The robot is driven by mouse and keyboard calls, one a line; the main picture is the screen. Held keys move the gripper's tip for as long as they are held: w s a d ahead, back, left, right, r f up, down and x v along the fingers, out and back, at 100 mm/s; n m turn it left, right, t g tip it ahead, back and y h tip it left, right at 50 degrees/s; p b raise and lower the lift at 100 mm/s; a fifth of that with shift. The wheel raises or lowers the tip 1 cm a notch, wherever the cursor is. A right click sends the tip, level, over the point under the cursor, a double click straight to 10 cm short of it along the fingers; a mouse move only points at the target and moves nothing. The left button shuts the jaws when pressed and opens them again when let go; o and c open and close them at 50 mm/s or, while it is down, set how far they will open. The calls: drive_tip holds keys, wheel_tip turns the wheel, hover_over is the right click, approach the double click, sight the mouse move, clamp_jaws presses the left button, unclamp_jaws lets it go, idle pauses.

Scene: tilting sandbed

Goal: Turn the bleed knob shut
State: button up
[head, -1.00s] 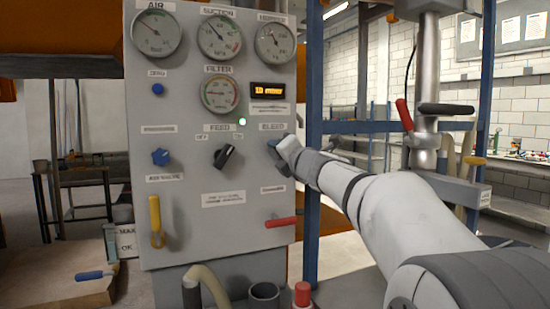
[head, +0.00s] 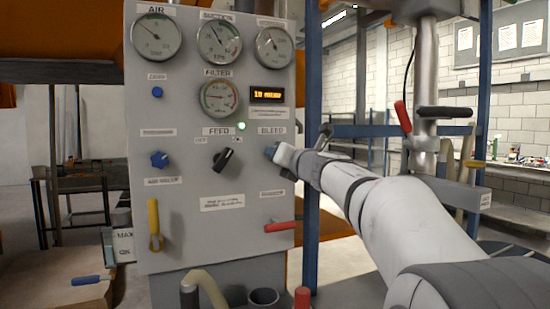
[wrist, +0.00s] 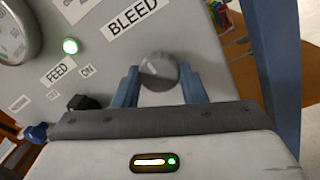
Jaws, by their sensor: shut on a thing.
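The bleed knob is a round grey knob (wrist: 158,70) under the BLEED label on the grey control panel (head: 215,180). In the wrist view it sits between the two blue fingers of my gripper (wrist: 160,80), one on each side. My gripper is shut on the knob, which is still mounted on the panel. In the head view my gripper (head: 273,153) reaches in from the right to the panel's right edge, just below the BLEED label. There the fingers and wrist hide the knob. I cannot tell the knob's angle from its plain face.
The black FEED knob (head: 223,158) is left of my gripper, with a green lamp (head: 241,126) above. A red lever (head: 281,226) sticks out below. A blue post (head: 312,150) stands close beside the panel. A blue knob (head: 159,159) and yellow handle (head: 154,223) are further left.

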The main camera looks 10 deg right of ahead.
drive_tip(key=o, duration=1)
drive_tip(key=v, duration=0.8)
